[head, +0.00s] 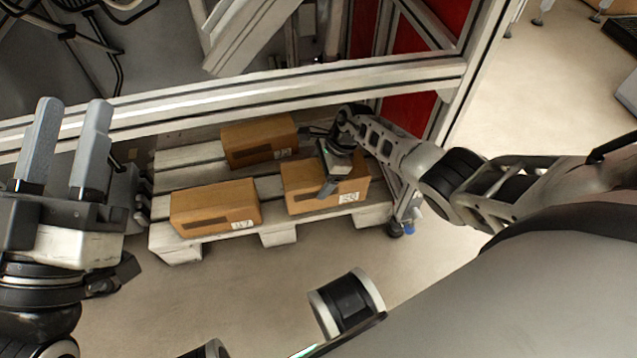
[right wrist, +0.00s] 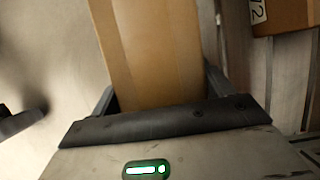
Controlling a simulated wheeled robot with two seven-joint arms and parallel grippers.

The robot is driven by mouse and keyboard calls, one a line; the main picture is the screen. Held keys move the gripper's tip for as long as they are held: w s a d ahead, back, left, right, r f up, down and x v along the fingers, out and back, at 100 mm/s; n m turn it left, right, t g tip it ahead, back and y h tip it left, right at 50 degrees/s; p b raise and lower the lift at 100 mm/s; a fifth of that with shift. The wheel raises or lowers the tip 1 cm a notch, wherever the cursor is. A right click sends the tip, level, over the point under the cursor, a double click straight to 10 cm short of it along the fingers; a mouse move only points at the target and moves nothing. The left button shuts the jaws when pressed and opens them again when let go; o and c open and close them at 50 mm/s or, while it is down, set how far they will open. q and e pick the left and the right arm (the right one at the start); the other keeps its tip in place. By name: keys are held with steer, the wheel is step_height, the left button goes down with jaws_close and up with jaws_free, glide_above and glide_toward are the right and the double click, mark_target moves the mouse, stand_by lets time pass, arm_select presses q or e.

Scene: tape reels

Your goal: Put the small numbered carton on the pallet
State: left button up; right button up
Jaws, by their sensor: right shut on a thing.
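The carton in my right gripper (head: 335,180) is a small brown box (head: 300,192) with a white number label at its front right. It is at the right front of the pallet (head: 160,237); whether it rests on the slats or hangs just above them I cannot tell. In the right wrist view the same carton (right wrist: 150,50) lies between the jaws, which are shut on it. My left gripper (head: 73,102) is open and empty, left of the pallet, fingers pointing up in the picture.
Two more numbered cartons sit on the pallet: one at the back (head: 258,142), one at the front left (head: 213,207). The back one's label seems to show in the right wrist view (right wrist: 285,15). A metal frame beam (head: 270,92) runs above the pallet's far side. Floor in front is clear.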

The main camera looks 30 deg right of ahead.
arm_select(q)
steer(key=r+m+h, duration=0.1)
steer(key=s+r+m+h+b, duration=0.1)
steer(key=m, duration=0.1)
steer(key=r+m+h, duration=0.1)
steer(key=m+h, duration=0.1)
steer(key=shift+s+d+r, duration=0.1)
steer(key=shift+s+d, duration=0.05)
steer(key=shift+s, duration=0.1)
arm_select(e)
step_height(320, 180, down, 3)
steer(key=shift+w+r, duration=0.1)
steer(key=o, duration=1.3)
steer(key=shift+f, duration=0.3)
steer(key=shift+r, duration=0.35)
steer(key=p+v, duration=0.4)
steer(key=v, duration=0.2)
steer(key=shift+d+r, duration=0.2)
steer(key=shift+r, duration=0.05)
arm_select(q)
step_height(320, 180, down, 8)
steer(key=w+n+g+y, duration=0.1)
steer(key=n+g+y, duration=0.1)
steer(key=n+y, duration=0.4)
steer(key=shift+w+n+y, duration=0.15)
steer(key=shift+n+y, duration=0.25)
steer(key=shift+n, duration=1.1)
arm_select(e)
steer(key=shift+d+r, duration=0.1)
steer(key=shift+r, duration=0.15)
